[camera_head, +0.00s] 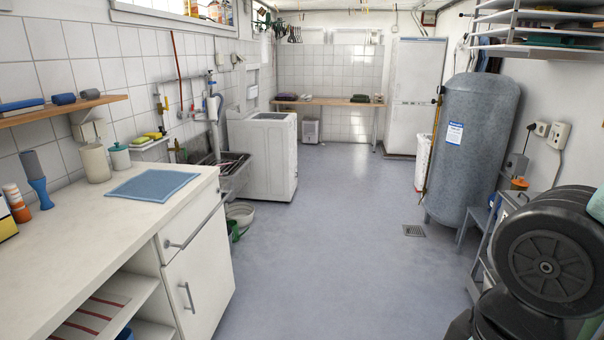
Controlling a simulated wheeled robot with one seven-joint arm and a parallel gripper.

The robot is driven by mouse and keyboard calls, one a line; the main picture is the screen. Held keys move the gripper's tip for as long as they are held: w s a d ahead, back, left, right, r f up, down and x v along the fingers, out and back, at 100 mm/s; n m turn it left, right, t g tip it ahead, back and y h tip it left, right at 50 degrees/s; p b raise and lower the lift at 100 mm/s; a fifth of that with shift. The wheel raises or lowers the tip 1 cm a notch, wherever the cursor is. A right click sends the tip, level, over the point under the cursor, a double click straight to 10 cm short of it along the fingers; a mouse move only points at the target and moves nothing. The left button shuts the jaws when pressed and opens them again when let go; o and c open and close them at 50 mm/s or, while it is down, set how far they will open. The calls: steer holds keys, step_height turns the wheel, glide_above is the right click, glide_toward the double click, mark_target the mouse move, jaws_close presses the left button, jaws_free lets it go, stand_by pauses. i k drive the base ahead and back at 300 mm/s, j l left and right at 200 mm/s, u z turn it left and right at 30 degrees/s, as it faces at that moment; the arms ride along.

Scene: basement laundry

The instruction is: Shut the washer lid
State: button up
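The white washer (262,157) stands upright on the floor against the left wall, beyond the sink. It is some way off across the room. Its top (270,117) shows at a low angle and looks greyish in the middle. My gripper is not in view.
A white counter (95,230) with a blue cloth (153,186) runs along the left. A sink (232,168) and basins (240,213) lie before the washer. A grey tank (474,145) and large black round object (548,260) stand right. The middle floor (340,235) is clear.

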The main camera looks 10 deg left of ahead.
mark_target(249, 73)
steer(key=i+j+u, duration=0.1)
steer(key=i+u, duration=0.35)
steer(key=i, duration=3.65)
